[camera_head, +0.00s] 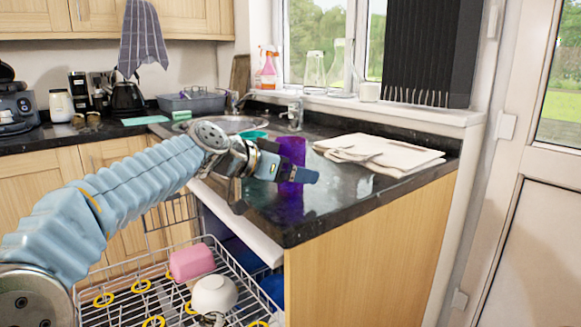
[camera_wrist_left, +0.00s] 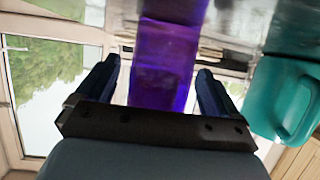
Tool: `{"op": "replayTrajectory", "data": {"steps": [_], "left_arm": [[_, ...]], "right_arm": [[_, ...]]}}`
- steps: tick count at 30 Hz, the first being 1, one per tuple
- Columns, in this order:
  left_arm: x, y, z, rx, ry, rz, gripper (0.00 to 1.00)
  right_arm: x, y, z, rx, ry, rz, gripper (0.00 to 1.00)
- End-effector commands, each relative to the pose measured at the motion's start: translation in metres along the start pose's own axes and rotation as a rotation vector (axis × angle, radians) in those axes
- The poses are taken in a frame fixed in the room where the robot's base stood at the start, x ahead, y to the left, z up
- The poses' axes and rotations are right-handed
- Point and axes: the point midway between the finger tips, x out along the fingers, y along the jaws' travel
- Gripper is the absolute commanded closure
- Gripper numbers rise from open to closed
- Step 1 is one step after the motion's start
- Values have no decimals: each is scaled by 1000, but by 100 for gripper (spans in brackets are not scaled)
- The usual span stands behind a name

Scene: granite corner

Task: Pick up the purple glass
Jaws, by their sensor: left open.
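The purple glass (camera_head: 291,150) stands upright on the dark granite counter near its front edge. My left gripper (camera_head: 284,171) reaches it from the left, and one finger crosses in front of the glass's lower half. In the left wrist view the purple glass (camera_wrist_left: 163,65) lies between the two spread fingers of my left gripper (camera_wrist_left: 158,75). Gaps show on both sides of the glass, so the jaws are open around it, not closed on it. The glass's base is partly hidden in the head view. My right gripper is not in view.
A teal mug (camera_wrist_left: 283,98) stands close to one finger; it is mostly hidden behind my arm in the head view. Folded cloths (camera_head: 380,155) lie right of the glass. Below is an open dishwasher rack (camera_head: 130,310) with a pink container (camera_head: 192,262) and white bowl (camera_head: 214,294).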

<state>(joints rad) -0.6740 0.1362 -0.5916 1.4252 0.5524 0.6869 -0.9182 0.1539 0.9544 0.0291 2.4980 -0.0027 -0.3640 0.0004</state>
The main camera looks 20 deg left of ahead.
Motion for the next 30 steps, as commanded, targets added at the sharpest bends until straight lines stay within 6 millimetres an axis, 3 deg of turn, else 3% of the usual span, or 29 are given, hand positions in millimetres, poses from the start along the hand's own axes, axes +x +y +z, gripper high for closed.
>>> {"op": "replayTrajectory", "data": {"steps": [5,18,26,30], "left_arm": [[0,0,0,0,1,0,5],[0,0,0,0,1,0,68],[-1,0,-2,0,1,0,68],[-6,0,-14,1,2,0,68]], "right_arm": [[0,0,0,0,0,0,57],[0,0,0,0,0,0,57],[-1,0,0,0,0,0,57],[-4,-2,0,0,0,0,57]]}}
